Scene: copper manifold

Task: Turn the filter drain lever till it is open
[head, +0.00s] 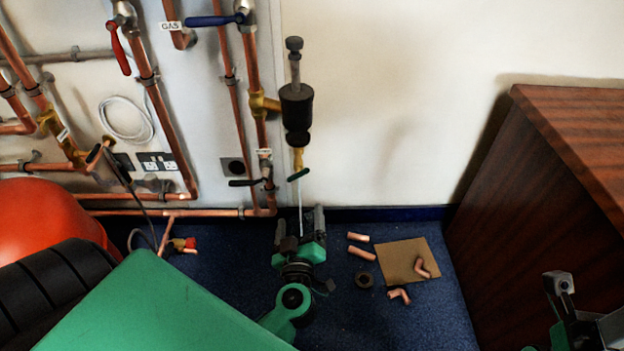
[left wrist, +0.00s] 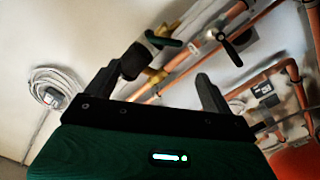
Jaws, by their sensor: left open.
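The filter (head: 297,107) is a black cylinder on the wall, with a brass valve (head: 298,157) below it. A small dark green lever (head: 298,174) sits on this valve, slanting slightly up to the right. In the left wrist view the lever (left wrist: 164,41) shows beyond the fingers, beside the black filter (left wrist: 134,62). My left gripper (head: 300,228) is open and empty below the lever, apart from it. Its two fingers also show in the left wrist view (left wrist: 156,88). My right gripper (head: 560,290) is partly in view at the lower right; its opening is unclear.
Copper pipes with a red lever (head: 119,48), a blue lever (head: 215,20) and a black lever (head: 246,183) run left of the filter. A wooden cabinet (head: 570,180) stands at the right. Copper fittings (head: 361,252) and a cardboard sheet (head: 400,258) lie on the floor.

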